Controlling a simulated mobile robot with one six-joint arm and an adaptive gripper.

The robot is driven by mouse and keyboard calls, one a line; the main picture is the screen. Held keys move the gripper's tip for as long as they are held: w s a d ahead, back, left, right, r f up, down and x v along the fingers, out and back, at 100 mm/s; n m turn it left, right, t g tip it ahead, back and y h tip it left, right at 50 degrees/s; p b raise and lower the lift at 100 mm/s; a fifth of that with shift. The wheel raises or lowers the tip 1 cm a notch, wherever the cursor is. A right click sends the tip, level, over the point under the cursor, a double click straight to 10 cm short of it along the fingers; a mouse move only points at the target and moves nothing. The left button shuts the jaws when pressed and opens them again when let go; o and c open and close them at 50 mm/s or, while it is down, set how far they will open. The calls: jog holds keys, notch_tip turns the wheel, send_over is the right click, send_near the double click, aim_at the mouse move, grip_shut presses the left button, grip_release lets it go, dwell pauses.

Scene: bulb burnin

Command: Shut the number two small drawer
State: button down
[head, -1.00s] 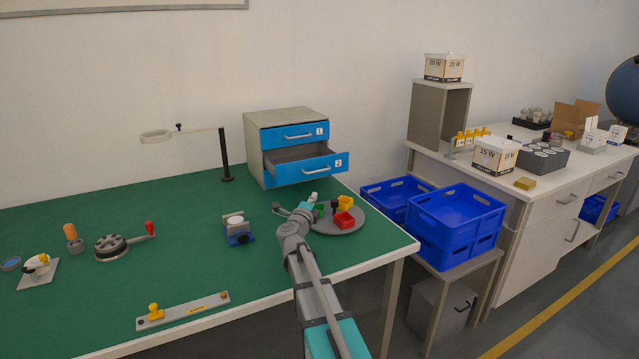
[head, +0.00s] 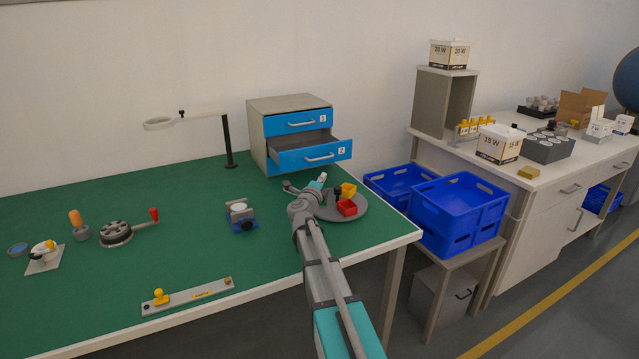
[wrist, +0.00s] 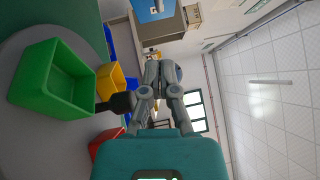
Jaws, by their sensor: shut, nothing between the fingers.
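The small two-drawer cabinet (head: 262,150) stands at the back of the green bench. Its number two drawer (head: 290,163), the lower one, has a blue front with a grey bar handle and is pulled out, its inside showing. The number one drawer (head: 285,124) above is shut. My gripper (head: 322,178) is in front of and below the number two drawer's front, apart from it in the head view. In the wrist view my gripper (wrist: 163,72) has its fingers together with nothing between them. A blue drawer front (wrist: 150,8) shows at the top edge there.
A round grey turntable (head: 358,203) with a red bin (head: 347,208), a yellow bin (head: 348,190) and a green bin (wrist: 52,78) is close by my gripper. A magnifier lamp (head: 229,150) stands left of the cabinet. Blue crates (head: 455,212) are right of the bench.

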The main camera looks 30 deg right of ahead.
aim_at(323, 163)
jog(key=w+d, duration=0.1)
jog(key=w, duration=0.1)
jog(key=w+d+r+p, duration=0.1)
jog(key=w, duration=0.2)
jog(key=w+d, duration=0.2)
jog(key=shift+w+r, duration=0.25)
jog(key=shift+w, duration=0.15)
jog(key=w, duration=1.6)
jog(key=shift+w, duration=0.35)
